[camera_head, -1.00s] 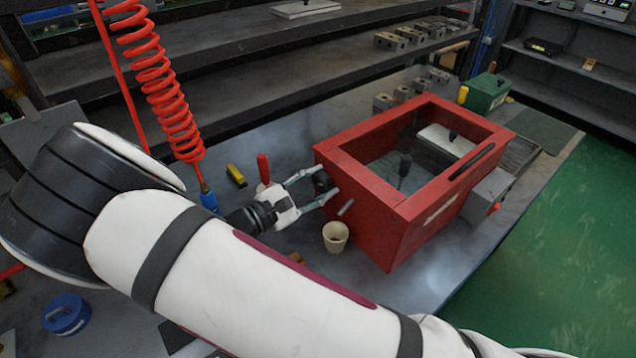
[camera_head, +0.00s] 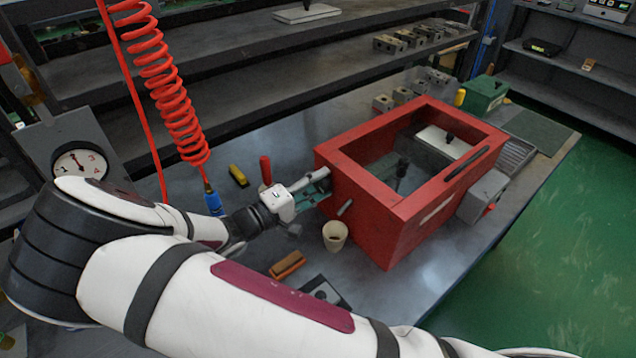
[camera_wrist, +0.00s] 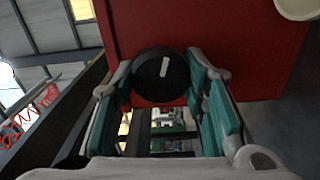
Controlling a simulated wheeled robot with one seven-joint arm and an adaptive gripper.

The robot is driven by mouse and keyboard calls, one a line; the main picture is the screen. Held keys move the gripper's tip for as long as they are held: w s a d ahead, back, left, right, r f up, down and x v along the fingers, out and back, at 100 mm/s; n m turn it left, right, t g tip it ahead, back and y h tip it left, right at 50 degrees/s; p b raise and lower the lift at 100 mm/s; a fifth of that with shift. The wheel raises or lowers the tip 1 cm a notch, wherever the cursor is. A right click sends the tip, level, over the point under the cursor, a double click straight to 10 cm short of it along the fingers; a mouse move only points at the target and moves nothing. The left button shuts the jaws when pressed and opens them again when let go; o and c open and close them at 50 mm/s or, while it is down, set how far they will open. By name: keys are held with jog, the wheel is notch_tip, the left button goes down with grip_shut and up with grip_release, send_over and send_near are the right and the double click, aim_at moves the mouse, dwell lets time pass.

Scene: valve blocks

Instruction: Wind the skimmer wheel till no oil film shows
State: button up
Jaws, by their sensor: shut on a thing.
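The red tank (camera_head: 372,228) stands on the workbench, with a dark grey surface (camera_head: 378,166) showing through its open top. I cannot make out an oil film on it. The skimmer wheel (camera_wrist: 156,90) is a black disc with a white mark near its top, on the tank's left side in the head view. My gripper (camera_head: 318,184) is at that side, shut on the wheel. In the wrist view, my gripper (camera_wrist: 165,72) has one teal-padded finger on each side of the wheel. In the head view, the fingers hide most of the wheel.
A beige cup (camera_head: 335,238) stands just below my gripper in the picture, close to the tank. A red-handled tool (camera_head: 265,170), a yellow block (camera_head: 238,176) and a brown block (camera_head: 287,265) lie nearby. A red coiled hose (camera_head: 170,90) hangs at the left.

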jog(key=m+p, duration=0.1)
jog(key=m, duration=0.5)
jog(key=shift+s+f+p, duration=0.1)
jog(key=shift+s+p, duration=0.05)
jog(key=shift+p, duration=0.25)
jog(key=m+p, duration=0.1)
jog(key=m, duration=0.5)
jog(key=shift+p, duration=0.4)
jog(key=shift+f+m, duration=0.1)
jog(key=shift+m, duration=0.3)
jog(key=o, duration=1.2)
jog(key=shift+a, duration=0.1)
jog(key=v, duration=1.1)
jog(key=shift+s+a, duration=0.25)
jog(key=shift+a, duration=0.05)
